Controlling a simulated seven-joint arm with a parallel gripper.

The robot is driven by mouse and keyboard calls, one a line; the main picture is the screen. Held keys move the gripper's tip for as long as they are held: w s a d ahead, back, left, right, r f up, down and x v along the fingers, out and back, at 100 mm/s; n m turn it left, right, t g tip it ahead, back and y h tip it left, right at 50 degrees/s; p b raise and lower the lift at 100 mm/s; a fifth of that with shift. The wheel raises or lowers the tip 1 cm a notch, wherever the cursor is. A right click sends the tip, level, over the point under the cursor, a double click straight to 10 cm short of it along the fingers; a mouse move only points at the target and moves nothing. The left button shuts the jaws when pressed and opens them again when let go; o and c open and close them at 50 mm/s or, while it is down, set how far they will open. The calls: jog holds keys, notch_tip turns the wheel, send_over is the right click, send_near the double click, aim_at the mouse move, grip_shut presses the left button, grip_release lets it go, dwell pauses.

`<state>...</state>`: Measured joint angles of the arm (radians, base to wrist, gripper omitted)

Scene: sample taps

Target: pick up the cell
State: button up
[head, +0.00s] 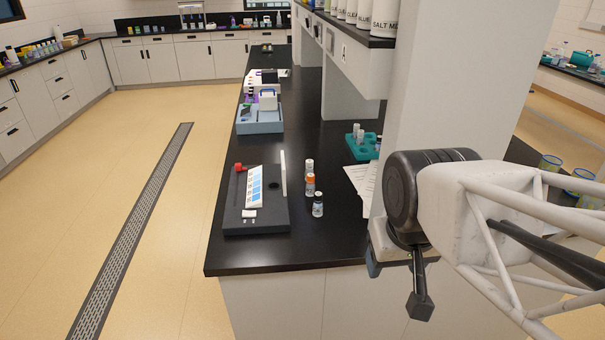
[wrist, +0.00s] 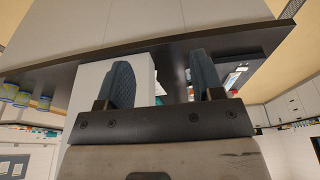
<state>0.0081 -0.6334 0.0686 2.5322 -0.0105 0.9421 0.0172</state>
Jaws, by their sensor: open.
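A dark tray (head: 262,222) lies near the front of the black bench in the head view. On it are a small white block (head: 249,214), tiny pale pieces in front of it, a blue-and-white chart (head: 254,186) and a red-tipped item (head: 238,167). I cannot tell which of these, if any, is the cell. My gripper (wrist: 162,78) is open and empty in the wrist view, its two dark blue fingers apart. In the head view it is mostly hidden behind my arm, right of the tray and well apart from it.
Small vials (head: 318,205) stand just right of the tray, one with an orange label (head: 310,184). A teal rack (head: 362,149) and paper sheets (head: 362,182) lie farther right. A white pillar (head: 430,90) rises beside my arm. The bench's front left corner is bare.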

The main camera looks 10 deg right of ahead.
jog(key=n+g, duration=0.2)
jog(key=n, duration=1.4)
send_over(311, 175)
jog(key=s+d, duration=0.2)
jog(key=s, duration=0.9)
notch_tip(311, 175, down, 3)
jog(key=w+f+n, duration=0.1)
jog(key=w+f, duration=0.1)
jog(key=w, duration=0.1)
jog(key=w+a+f+n, duration=0.1)
jog(key=w+f+n, duration=0.1)
jog(key=w+f, duration=0.1)
jog(key=w+a+f+n, duration=0.1)
jog(key=w+f, duration=0.2)
jog(key=w, duration=0.1)
jog(key=shift+w+n+g, duration=0.2)
jog(key=shift+n+g, duration=0.1)
jog(key=shift+w+a+f, duration=0.1)
jog(key=shift+w+f, duration=0.1)
jog(key=shift+w, duration=0.05)
jog(key=shift+f, duration=0.1)
jog(key=shift+f, duration=1.2)
jog(key=shift+f, duration=0.1)
